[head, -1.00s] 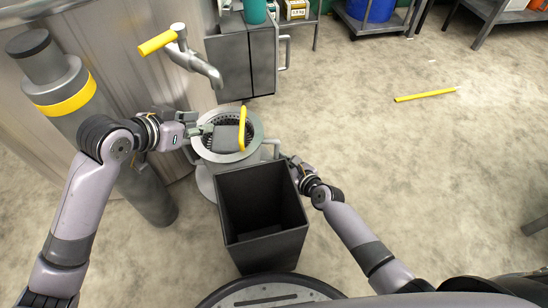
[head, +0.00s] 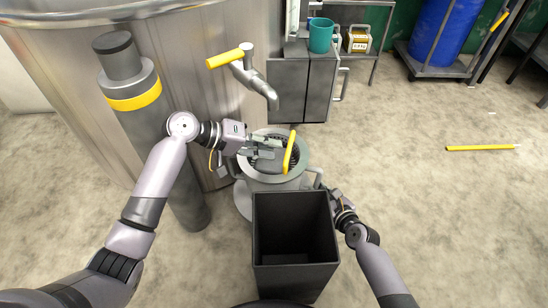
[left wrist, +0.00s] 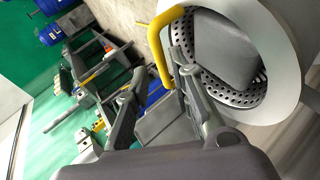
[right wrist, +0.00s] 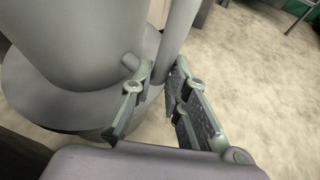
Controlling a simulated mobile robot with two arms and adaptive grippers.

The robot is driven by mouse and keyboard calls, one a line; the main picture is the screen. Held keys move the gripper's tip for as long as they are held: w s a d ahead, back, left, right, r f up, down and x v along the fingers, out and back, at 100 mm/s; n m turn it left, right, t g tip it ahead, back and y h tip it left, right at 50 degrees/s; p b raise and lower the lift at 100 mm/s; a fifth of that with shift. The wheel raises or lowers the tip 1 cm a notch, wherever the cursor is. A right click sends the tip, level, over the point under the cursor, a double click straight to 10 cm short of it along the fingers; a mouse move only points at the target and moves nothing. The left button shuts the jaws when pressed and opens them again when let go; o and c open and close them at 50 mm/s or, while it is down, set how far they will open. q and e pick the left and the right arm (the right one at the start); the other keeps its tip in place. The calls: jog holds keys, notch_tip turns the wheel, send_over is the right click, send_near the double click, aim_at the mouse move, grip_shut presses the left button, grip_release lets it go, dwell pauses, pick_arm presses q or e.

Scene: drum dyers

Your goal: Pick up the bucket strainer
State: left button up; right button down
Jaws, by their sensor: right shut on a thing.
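The bucket strainer (head: 286,168) sits in the round grey bucket (head: 245,206), its yellow handle (head: 290,152) standing up at the right. The left wrist view shows its perforated wall (left wrist: 240,98) and the yellow handle (left wrist: 157,50). My left gripper (head: 268,148) is over the bucket rim, left of the handle. Its fingers (left wrist: 152,88) are spread apart, one close to the handle, with nothing held between them. My right gripper (right wrist: 160,88) is shut on the bucket's side handle (right wrist: 178,35). In the head view its fingertips are largely hidden behind the dark bin.
A dark square bin (head: 262,235) stands open just in front of the bucket. A tap with a yellow lever (head: 225,59) juts from the big metal drum (head: 60,70) above. A grey cabinet (head: 287,95) is behind.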

aim_at(288, 149)
pick_arm(q)
jog(key=shift+x, duration=3.2)
jog(key=shift+s, duration=0.1)
jog(key=shift+c, duration=0.2)
grip_shut()
jog(key=shift+r, duration=0.1)
